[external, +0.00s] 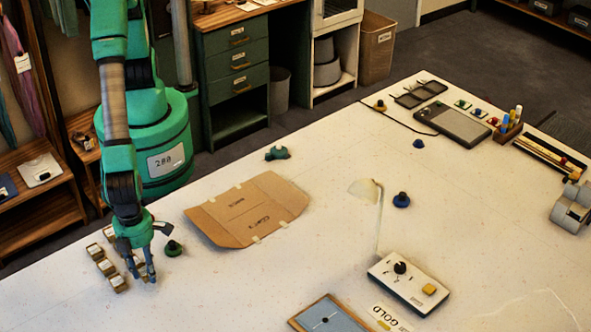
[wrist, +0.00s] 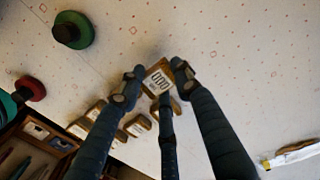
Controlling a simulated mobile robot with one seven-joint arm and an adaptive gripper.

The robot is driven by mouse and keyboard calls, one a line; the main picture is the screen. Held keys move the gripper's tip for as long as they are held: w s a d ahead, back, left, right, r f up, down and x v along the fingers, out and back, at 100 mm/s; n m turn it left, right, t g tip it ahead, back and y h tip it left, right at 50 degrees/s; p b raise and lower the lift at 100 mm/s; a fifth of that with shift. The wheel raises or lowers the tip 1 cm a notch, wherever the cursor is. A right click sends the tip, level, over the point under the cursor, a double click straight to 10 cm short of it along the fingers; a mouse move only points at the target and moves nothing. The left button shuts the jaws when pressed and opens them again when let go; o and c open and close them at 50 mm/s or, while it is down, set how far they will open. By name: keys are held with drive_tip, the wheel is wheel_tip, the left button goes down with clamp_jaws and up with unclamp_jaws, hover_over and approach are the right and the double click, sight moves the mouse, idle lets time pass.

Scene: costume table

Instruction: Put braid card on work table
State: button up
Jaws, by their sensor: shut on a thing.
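A small wood-edged card with a white face and dark looped marks, which looks like the braid card (wrist: 158,78), is between my fingertips in the wrist view. My gripper (wrist: 156,70) is shut on it. In the external view my gripper (external: 146,277) points down at the left of the white work table (external: 330,150), low over its surface.
A dark green spool (external: 173,249) stands close to the right of my gripper. A flat cardboard sheet (external: 232,212) lies beyond it. Bare table lies in front of the sheet.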

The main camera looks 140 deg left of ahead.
sight(146, 272)
drive_tip(key=shift+f, duration=1.3)
drive_tip(key=shift+f, duration=0.15)
drive_tip(key=o, duration=1)
drive_tip(key=shift+c, duration=0.2)
wheel_tip(146, 272, up, 12)
drive_tip(key=shift+r, duration=0.2)
